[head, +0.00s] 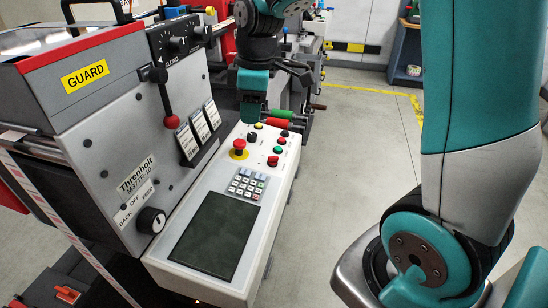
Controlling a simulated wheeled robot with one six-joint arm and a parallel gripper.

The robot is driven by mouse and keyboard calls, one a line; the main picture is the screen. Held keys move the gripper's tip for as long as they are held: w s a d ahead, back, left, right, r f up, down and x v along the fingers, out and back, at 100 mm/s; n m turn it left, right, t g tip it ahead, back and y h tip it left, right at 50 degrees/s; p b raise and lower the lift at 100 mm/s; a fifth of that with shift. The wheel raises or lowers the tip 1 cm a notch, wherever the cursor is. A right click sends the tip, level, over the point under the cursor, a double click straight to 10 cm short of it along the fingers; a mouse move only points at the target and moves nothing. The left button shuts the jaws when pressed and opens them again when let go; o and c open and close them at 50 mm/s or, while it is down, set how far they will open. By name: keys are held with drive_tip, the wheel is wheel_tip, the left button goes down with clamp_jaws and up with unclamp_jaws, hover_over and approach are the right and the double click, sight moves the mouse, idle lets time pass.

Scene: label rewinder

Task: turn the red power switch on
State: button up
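The control panel (212,190) is a pale sloped box in the head view. Near its far end is a small red piece (272,161), which may be the red power switch; its setting is too small to read. A red mushroom button (239,145) on a yellow base is to its left, and a green button (278,149) is just beyond it. My gripper (251,112) hangs over the panel's far end, past these controls and apparently apart from them. Its fingers are seen end-on and partly overlap, so its opening is unclear. I see nothing held in it.
The grey machine body (110,130) with a red-knobbed lever (171,120) rises left of the panel. A keypad (247,185) and a dark screen (213,233) fill the panel's near part. Red and green handles (277,122) stick out near my gripper.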

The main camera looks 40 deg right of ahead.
drive_tip(key=n+h, duration=0.1)
drive_tip(key=n, duration=0.1)
approach(272, 157)
drive_tip(key=f+p, duration=0.1)
drive_tip(key=f, duration=0.2)
drive_tip(key=f+p, duration=0.1)
drive_tip(key=f, duration=0.2)
drive_tip(key=w+f+p, duration=0.1)
drive_tip(key=f, duration=0.2)
drive_tip(key=shift+f, duration=0.2)
clamp_jaws()
